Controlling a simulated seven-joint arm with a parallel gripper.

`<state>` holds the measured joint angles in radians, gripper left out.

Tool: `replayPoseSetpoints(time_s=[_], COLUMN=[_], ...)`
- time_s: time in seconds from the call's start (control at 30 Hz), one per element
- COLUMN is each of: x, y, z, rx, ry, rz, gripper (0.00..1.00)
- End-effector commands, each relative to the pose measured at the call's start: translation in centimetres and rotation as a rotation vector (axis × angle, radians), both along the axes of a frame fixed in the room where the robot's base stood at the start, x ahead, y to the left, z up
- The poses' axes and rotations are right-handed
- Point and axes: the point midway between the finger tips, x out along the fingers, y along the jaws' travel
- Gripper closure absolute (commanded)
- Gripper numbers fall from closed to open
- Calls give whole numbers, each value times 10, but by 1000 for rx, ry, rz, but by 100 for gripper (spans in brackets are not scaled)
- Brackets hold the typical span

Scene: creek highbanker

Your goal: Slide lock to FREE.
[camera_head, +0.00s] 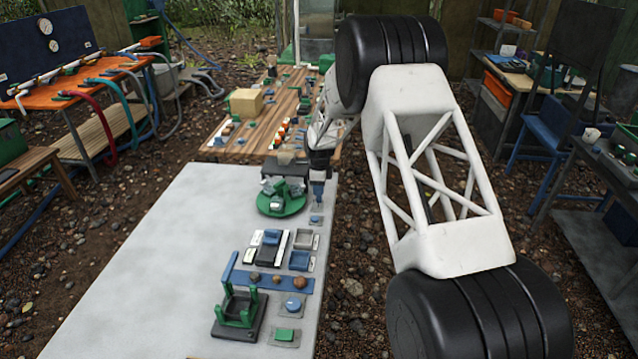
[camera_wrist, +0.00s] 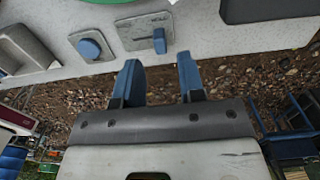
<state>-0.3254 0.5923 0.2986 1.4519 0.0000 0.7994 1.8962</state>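In the wrist view, a grey plate (camera_wrist: 137,28) lies flat near the edge of the white table, with a small blue upright tab (camera_wrist: 159,40) on it. The tab looks like the lock slider. In the head view my gripper (camera_head: 317,196) points down at the right table edge, beside a green round base (camera_head: 282,205). It hides most of the plate there.
A blue knob on a small plate (camera_wrist: 89,46) sits beside the lock plate. A dark block (camera_wrist: 258,10) stands on its other side. Blue and grey trays (camera_head: 299,260) and a green cradle (camera_head: 238,309) stand nearer. The table's left half (camera_head: 140,270) is clear.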

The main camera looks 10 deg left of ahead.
Motion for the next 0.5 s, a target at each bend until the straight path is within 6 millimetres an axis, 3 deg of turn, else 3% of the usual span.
replayPoseSetpoints(time_s=[0.5], x=[0], y=[0], z=[-33], rx=[0], ry=[0], rz=[0], gripper=[64])
